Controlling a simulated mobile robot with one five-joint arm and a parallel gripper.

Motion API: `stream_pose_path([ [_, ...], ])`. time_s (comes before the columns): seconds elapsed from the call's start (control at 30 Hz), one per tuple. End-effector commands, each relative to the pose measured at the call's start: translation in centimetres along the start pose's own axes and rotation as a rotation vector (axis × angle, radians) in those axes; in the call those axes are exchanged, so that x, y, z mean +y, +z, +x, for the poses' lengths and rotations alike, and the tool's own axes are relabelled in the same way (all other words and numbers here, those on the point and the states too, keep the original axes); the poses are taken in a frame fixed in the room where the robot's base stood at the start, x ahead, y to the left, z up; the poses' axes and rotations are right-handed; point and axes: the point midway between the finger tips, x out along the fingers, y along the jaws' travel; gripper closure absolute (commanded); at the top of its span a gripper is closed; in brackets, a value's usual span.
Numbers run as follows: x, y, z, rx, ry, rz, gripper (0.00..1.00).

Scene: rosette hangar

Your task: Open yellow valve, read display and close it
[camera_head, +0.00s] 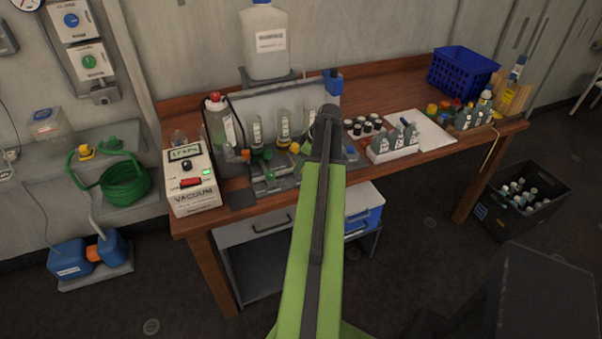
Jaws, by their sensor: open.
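The wooden bench carries a small valve manifold (272,178) with several coloured knobs. A yellow-orange knob (294,147) sits at its right, close to my arm, and a green knob (267,154) is left of it. Which way the knobs are turned is too small to tell. A white vacuum box (191,182) at the bench's left end has a lit display (185,152); its digits are too small to read surely. My green arm reaches up the middle of the view to a dark joint over the bench. My gripper does not show; the arm hides part of the manifold.
A rack of grey bottles (392,148), a blue basket (462,73) and a white jug (265,40) are on or above the bench. Another yellow knob (86,152) is on the left shelf by a green hose coil (124,182). A black crate (522,198) stands right.

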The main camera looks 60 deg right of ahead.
Motion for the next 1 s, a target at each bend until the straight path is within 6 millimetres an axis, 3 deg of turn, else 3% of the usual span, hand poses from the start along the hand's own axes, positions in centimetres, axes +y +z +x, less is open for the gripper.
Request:
stream_pose_path([
  [0.33,-0.02,-0.07,0.57,0.000,0.000,0.000,0.48],
  [0.73,-0.04,-0.09,0.58,0.000,-0.001,-0.001,1.00],
  [1.0,-0.10,-0.09,0.59,0.000,0.003,0.008,1.00],
])
